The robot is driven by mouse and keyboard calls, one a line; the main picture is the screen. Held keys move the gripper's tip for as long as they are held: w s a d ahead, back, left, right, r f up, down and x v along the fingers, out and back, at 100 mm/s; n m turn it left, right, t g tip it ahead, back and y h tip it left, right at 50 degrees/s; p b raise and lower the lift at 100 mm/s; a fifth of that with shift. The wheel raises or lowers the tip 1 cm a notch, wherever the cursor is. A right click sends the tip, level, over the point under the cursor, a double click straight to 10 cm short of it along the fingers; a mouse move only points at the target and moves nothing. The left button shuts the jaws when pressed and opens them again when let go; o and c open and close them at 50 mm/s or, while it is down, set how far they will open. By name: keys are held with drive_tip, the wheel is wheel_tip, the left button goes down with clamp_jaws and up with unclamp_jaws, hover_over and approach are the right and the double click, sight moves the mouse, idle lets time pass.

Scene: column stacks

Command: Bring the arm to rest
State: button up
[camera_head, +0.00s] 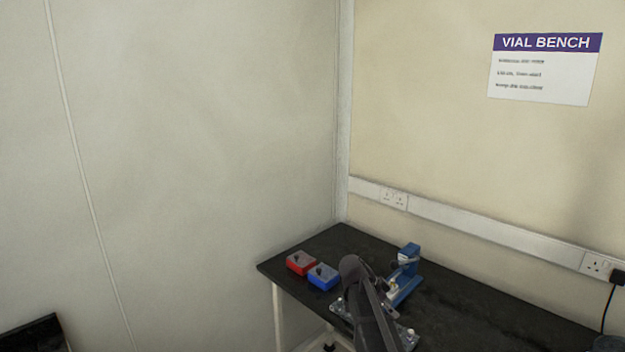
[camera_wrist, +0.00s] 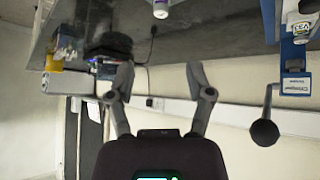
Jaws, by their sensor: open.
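My gripper (camera_wrist: 160,72) is open in the wrist view, its two dark fingers spread apart with nothing between them. That view is upside down, with the bench along its top. The fingers stand clear of the things on the bench. In the head view I cannot make out the gripper.
A blue crimper (camera_head: 408,262) stands on the dark bench (camera_head: 465,308); its labelled frame (camera_wrist: 296,62) and black lever knob (camera_wrist: 265,133) show in the wrist view. A red box (camera_head: 300,263) and blue box (camera_head: 323,277) sit left of it. A white-capped vial (camera_wrist: 160,10) is near.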

drive_tip(key=s+a+f+n+y, duration=0.1)
drive_tip(key=s+n+y, duration=0.3)
drive_tip(key=s+n, duration=0.4)
drive_tip(key=s+a+f+n+y+p, duration=0.1)
drive_tip(key=s+a+n+y, duration=0.3)
drive_tip(key=s+n, duration=0.4)
drive_tip(key=s+f, duration=0.1)
drive_tip(key=s, duration=0.3)
drive_tip(key=shift+a, duration=0.35)
drive_tip(key=shift+s+f, duration=0.1)
drive_tip(key=shift+c, duration=0.7)
